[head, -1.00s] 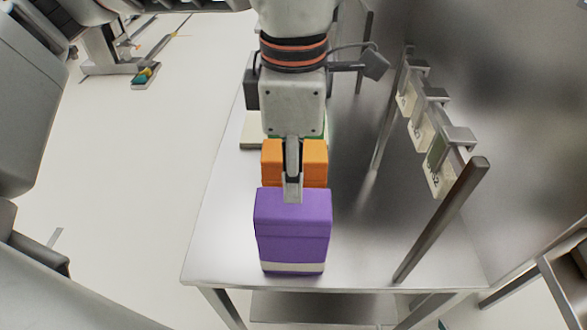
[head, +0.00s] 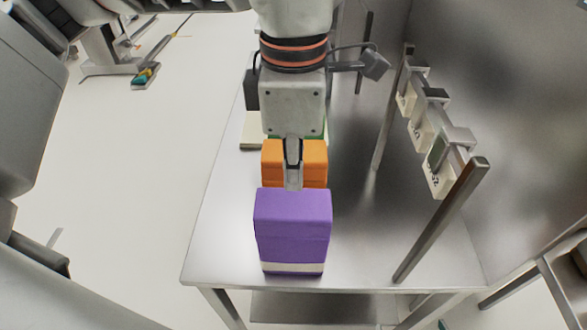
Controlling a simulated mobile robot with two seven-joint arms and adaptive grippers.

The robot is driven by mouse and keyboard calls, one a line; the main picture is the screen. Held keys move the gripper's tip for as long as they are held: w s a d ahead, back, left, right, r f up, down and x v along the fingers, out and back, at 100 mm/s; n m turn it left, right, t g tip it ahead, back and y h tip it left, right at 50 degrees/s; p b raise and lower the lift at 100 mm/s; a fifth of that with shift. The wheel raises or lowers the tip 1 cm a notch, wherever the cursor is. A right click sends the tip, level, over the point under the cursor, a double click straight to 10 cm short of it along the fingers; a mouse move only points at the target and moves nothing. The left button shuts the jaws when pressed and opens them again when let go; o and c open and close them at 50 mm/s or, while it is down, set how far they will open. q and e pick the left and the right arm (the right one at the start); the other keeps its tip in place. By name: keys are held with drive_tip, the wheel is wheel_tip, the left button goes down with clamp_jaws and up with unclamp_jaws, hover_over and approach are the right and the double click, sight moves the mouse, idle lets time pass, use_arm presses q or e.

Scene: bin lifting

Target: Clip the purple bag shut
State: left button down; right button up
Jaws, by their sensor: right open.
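The purple bag (head: 292,230) stands upright near the front edge of the metal table, with a flat top and a pale band near its base. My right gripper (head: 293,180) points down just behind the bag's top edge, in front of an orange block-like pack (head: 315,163). It is open and seen nearly edge-on, and its fingertips end at about the bag's top edge. I cannot tell whether they touch the bag. No clip can be made out on the bag. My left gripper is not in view.
The metal table (head: 225,235) is bare on both sides of the bag. A post and rail (head: 440,220) with several labelled white holders (head: 437,175) run along the right, beside a metal wall. A pale block (head: 252,132) lies behind the orange pack.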

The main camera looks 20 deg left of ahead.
sight(293, 203)
use_arm(q)
drive_tip(key=shift+f, duration=0.25)
use_arm(e)
drive_tip(key=shift+s+f, duration=0.1)
drive_tip(key=shift+f, duration=0.15)
use_arm(q)
drive_tip(key=shift+f+b, duration=0.35)
drive_tip(key=shift+b, duration=0.1)
use_arm(e)
drive_tip(key=shift+f, duration=0.3)
use_arm(q)
drive_tip(key=shift+f+b, duration=0.5)
drive_tip(key=shift+f, duration=0.2)
use_arm(e)
drive_tip(key=shift+s+f, duration=0.25)
drive_tip(key=shift+f, duration=0.4)
use_arm(q)
drive_tip(key=shift+f, duration=0.35)
use_arm(e)
drive_tip(key=shift+s+f, duration=0.1)
drive_tip(key=shift+f, duration=0.25)
use_arm(q)
drive_tip(key=shift+f+b, duration=0.65)
use_arm(e)
drive_tip(key=shift+s+f, duration=0.25)
drive_tip(key=shift+f, duration=0.35)
